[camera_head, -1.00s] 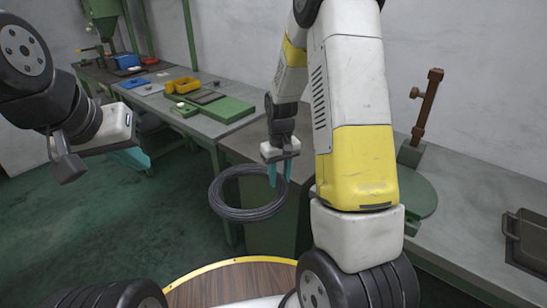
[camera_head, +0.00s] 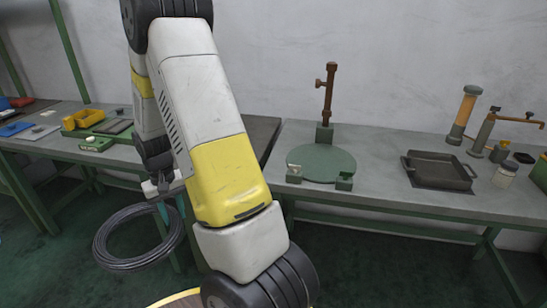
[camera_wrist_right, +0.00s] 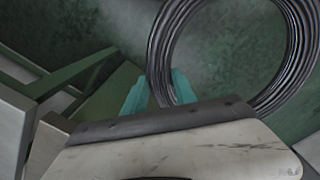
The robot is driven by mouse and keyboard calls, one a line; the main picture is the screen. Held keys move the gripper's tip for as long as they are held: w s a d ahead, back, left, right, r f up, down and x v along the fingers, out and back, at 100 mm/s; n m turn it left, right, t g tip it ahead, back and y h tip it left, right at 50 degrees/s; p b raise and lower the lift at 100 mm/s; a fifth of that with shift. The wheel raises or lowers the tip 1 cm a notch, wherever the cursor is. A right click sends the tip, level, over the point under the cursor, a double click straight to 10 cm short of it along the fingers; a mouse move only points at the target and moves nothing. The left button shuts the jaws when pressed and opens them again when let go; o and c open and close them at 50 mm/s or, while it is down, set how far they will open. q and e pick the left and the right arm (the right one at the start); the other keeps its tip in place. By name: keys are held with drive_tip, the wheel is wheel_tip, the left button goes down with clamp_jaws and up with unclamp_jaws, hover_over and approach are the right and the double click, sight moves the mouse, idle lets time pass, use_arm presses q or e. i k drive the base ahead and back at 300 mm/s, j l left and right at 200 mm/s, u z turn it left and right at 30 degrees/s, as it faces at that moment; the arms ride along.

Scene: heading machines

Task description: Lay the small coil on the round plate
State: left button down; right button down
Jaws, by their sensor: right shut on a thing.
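The small coil (camera_head: 107,247), a dark grey ring of wire, hangs in my right gripper (camera_head: 170,212) in front of the table edge, above the green floor. The teal fingers are shut on one side of the ring; the coil also shows in the right wrist view (camera_wrist_right: 163,45) between the fingers (camera_wrist_right: 160,88). The round plate (camera_head: 322,161), a green disc with small blocks at its rim and a brown upright post behind it, lies on the grey bench to the right of my right arm. Nothing lies on the plate. My left gripper is not in view.
A yellow bin (camera_head: 84,118) and green block (camera_head: 97,143) lie on the left table. Bare bench lies between plate and tray.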

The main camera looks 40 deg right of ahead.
sight(321, 160)
drive_tip(key=j+z, duration=0.6)
drive_tip(key=z, duration=0.25)
